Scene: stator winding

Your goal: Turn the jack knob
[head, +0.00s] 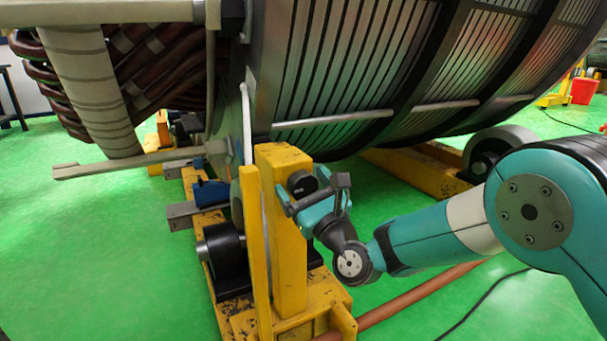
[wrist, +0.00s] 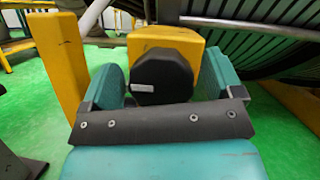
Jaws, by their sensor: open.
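The jack knob (head: 301,183) is a black, many-sided knob on the face of a yellow post (head: 287,240) in the head view. In the wrist view the knob (wrist: 161,77) is in the middle, with a small pale label on its face. My gripper (head: 312,196) is at the knob. In the wrist view its two teal fingers (wrist: 163,84) stand apart, one on each side of the knob. A gap shows on the left of the knob; whether the fingers touch it I cannot tell. The fingertips are partly hidden in the head view.
A large ribbed stator (head: 370,70) hangs close above and behind the post. A thin yellow upright (head: 253,240) stands just left of it. A black roller (head: 225,255) sits on the yellow frame. Green floor is clear at left. A cable lies at lower right.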

